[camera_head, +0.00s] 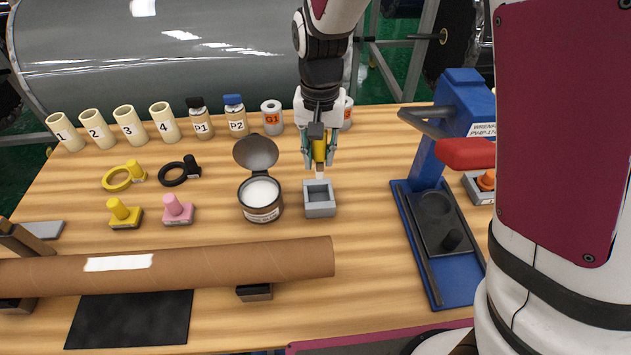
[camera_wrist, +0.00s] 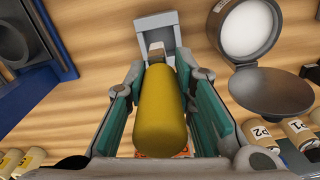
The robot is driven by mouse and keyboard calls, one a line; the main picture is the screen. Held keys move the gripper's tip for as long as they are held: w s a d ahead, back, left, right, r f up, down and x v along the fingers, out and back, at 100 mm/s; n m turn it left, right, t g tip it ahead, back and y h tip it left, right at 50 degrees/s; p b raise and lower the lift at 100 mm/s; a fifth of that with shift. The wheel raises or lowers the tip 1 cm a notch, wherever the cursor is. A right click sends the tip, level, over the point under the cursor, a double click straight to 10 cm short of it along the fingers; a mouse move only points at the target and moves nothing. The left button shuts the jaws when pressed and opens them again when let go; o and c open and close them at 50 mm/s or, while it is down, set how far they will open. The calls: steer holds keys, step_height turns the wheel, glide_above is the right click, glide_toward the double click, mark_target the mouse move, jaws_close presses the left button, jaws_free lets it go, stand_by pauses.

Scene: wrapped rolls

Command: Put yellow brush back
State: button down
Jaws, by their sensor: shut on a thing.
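The yellow brush (camera_head: 319,149) is held upright in my gripper (camera_head: 319,160), its pale tip pointing down. In the wrist view its thick yellow handle (camera_wrist: 160,115) lies between the two green-padded fingers. The pale tip is just above the back edge of a small open grey box (camera_head: 319,211) on the table. In the wrist view the grey box (camera_wrist: 150,22) is beyond the tip. I cannot tell whether the tip touches the box. An open tin of white stuff (camera_head: 261,192), its round lid tilted up behind, stands just left of the box.
A blue press (camera_head: 425,165) with a red-ended lever stands to the right. Labelled bottles (camera_head: 236,117) and numbered cream tubes (camera_head: 130,128) line the back. A yellow stamp (camera_head: 124,215) and a pink stamp (camera_head: 177,211) stand left. A long cardboard roll (camera_head: 210,266) crosses the front.

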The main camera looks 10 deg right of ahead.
steer(key=shift+w+f, duration=0.25)
steer(key=shift+f, duration=0.15)
step_height(320, 180, down, 10)
steer(key=shift+r, duration=0.15)
steer(key=shift+f, duration=0.2)
steer(key=c, duration=1.4)
jaws_free()
steer(key=shift+o, duration=0.2)
steer(key=shift+r, duration=0.1)
step_height(320, 180, up, 12)
steer(key=shift+r, duration=0.15)
